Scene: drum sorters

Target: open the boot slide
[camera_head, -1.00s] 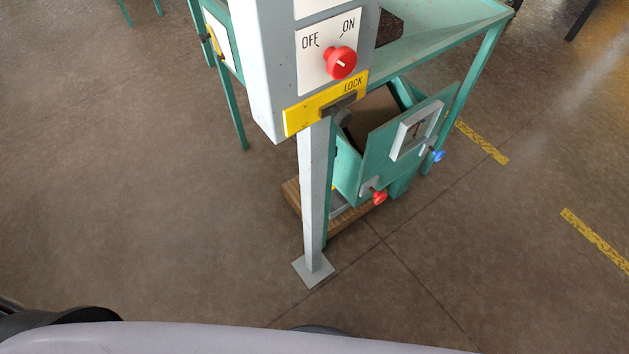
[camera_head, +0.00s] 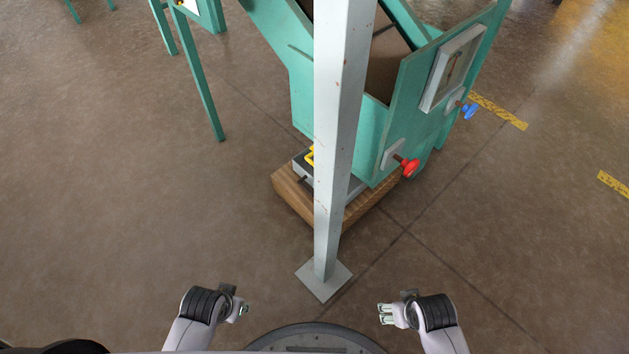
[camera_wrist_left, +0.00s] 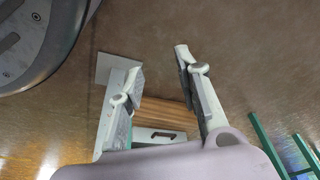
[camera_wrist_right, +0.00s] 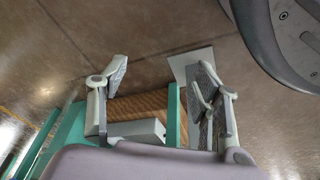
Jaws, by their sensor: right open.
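The teal sorter boot (camera_head: 300,95) stands ahead, partly hidden by a grey post (camera_head: 340,130). A red knob (camera_head: 408,167) and a blue knob (camera_head: 468,111) stick out of its front panel. At its foot a grey slide-like part (camera_head: 302,168) with a yellow handle (camera_head: 310,155) sits above a wooden block (camera_head: 293,196); the post hides much of it. My left gripper (camera_head: 243,309) and right gripper (camera_head: 385,313) are low in front of the post, open and empty, clear of the boot.
The post's square foot plate (camera_head: 323,278) stands on the floor between my arms and the boot. Another teal frame leg (camera_head: 198,75) stands at the upper left. Yellow floor tape (camera_head: 499,112) runs at right. The floor left of the boot is clear.

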